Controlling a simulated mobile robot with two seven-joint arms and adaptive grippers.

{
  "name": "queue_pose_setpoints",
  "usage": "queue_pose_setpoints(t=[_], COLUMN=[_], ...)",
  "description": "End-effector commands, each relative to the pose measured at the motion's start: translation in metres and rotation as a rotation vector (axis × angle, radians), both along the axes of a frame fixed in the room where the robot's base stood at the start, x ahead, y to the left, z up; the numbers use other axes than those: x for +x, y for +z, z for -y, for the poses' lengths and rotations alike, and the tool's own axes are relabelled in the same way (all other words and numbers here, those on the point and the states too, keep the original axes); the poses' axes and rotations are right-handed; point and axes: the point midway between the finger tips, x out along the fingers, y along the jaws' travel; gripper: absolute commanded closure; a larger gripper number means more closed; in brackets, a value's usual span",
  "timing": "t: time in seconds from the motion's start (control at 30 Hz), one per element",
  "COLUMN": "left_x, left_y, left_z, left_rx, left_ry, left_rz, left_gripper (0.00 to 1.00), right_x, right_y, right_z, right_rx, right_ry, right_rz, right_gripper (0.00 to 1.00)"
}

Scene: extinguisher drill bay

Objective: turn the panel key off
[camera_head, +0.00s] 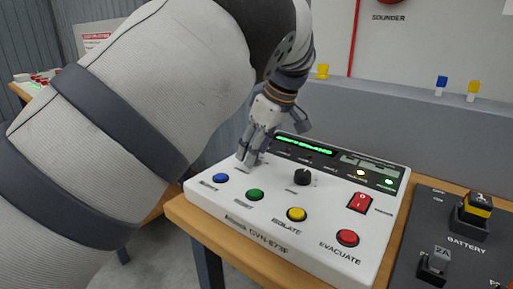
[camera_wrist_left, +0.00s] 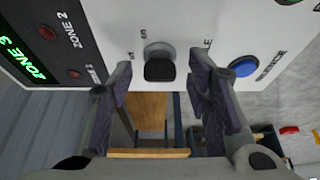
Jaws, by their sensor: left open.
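The white control panel (camera_head: 222,199) sits on a wooden table. My left gripper (camera_head: 248,160) is at its far left corner, fingers pointing down at the panel face. In the left wrist view the panel key, a black grip (camera_wrist_left: 160,70) on a round grey base, shows between the two open fingers of the gripper (camera_wrist_left: 161,78). A gap shows on both sides of the key, and I see no contact. In the head view my gripper hides the key. My right gripper is not in view.
Near the gripper are a blue button (camera_head: 221,178), a green button (camera_head: 255,194) and a black knob (camera_head: 302,177). Farther right are a yellow button (camera_head: 296,214), a red rocker switch (camera_head: 360,202) and a red button (camera_head: 347,238). A dark battery board (camera_head: 420,222) lies right of the panel.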

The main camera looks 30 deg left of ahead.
Motion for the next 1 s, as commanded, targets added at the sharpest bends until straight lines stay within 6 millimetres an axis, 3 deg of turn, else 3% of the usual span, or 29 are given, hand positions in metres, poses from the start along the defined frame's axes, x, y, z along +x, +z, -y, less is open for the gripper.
queue_pose_setpoints(t=[0.13,0.4,0.53,0.7,1.0], left_x=[0.001,-0.001,-0.002,-0.003,-0.003], left_y=[0.013,0.079,0.1,0.111,0.111], left_z=[0.005,0.032,0.041,0.046,0.046], left_rx=[0.001,0.001,0.0,0.0,0.0], left_ry=[-0.002,-0.002,-0.001,0.0,0.0], left_rz=[0.004,0.006,0.003,0.0,0.0], left_gripper=[0.55,0.55,0.55,0.55,0.55], right_x=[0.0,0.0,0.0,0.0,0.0], right_y=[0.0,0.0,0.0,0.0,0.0], right_z=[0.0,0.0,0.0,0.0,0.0], right_rx=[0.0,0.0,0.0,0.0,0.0], right_ry=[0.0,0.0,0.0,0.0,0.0], right_rz=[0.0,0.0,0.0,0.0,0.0], right_gripper=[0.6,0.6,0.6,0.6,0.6])
